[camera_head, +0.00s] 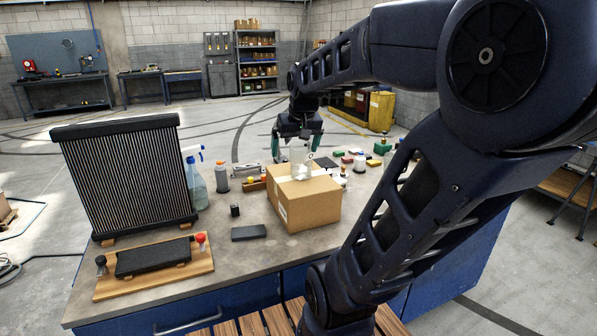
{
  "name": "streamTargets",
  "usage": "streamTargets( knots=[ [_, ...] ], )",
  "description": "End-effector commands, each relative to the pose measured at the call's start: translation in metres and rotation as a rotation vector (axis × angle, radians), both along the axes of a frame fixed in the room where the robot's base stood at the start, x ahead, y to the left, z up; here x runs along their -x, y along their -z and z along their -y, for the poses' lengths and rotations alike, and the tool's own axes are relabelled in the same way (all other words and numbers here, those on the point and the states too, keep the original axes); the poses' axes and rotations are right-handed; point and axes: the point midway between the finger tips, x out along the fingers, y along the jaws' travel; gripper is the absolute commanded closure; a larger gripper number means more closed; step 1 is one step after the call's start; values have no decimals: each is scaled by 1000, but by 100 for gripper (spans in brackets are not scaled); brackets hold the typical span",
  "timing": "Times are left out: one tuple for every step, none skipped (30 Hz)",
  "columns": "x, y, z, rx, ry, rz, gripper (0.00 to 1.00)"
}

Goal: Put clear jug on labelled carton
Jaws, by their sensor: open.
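The labelled carton (308,206) is a brown cardboard box with pale tape on top and a small white label on its side. It stands on the workbench. The clear jug (299,171) stands upright over the carton's top and looks to rest on it; its exact contact is too small to see. My gripper (297,156) points down at the jug's top, with its teal fingers spread to either side of the jug. The gripper is open, and I cannot tell if a finger touches the jug.
A tall black radiator (130,180), a spray bottle (196,185) and a grey bottle (222,178) stand left of the carton. A black block (249,233) lies in front. Several small coloured items crowd the bench behind right. Bare bench (245,262) shows at the front.

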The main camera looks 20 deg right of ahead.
Motion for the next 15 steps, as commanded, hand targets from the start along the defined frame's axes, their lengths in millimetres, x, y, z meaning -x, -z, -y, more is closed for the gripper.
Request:
streamTargets(
  knots=[
    [17, 4, -7, 3, -12, 4, 0],
    [26, 7, -10, 5, -17, 4, 0],
    [37, 10, -14, 8, -24, 4, 0],
    [45, 13, -17, 10, -28, 4, 0],
    [52, 16, -19, 11, -32, 6, 0],
    [61, 20, -22, 12, -36, 5, 0],
    [66, 22, -23, 14, -40, 5, 0],
    [72, 25, -24, 15, -43, 5, 0],
    [78, 28, -26, 16, -46, 4, 0],
    [81, 29, -27, 18, -49, 4, 0],
    [84, 31, -27, 19, -50, 5, 0],
    [87, 32, -28, 20, -51, 4, 0],
    [89, 33, -28, 21, -51, 4, 0],
    [90, 34, -28, 21, -52, 4, 0],
    [91, 35, -29, 21, -52, 4, 0]
  ],
)
